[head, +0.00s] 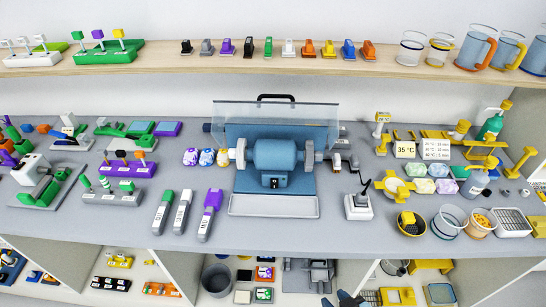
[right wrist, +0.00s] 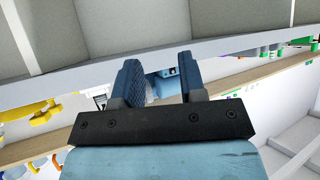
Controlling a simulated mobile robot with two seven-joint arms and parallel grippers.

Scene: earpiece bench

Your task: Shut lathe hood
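The lathe (head: 275,155) is a blue machine with a motor block and a switch, standing mid-bench. Its clear hood (head: 235,112) stands raised at the back and top of the lathe, with a black handle (head: 276,97) on its top edge. The lathe's front and wheels are uncovered. My right gripper (head: 345,299) shows only in part at the bottom edge of the head view, below and in front of the bench, well apart from the hood. In the right wrist view its two fingers (right wrist: 160,82) are apart, with nothing held between them. My left gripper is out of view.
Three marker-like tools (head: 184,212) lie left of the lathe's tray. A white switch box (head: 358,206) stands to the right, with cups (head: 449,221) and bottles beyond. A shelf (head: 280,66) with small coloured pieces runs above. The bench's front edge lies between my right gripper and the lathe.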

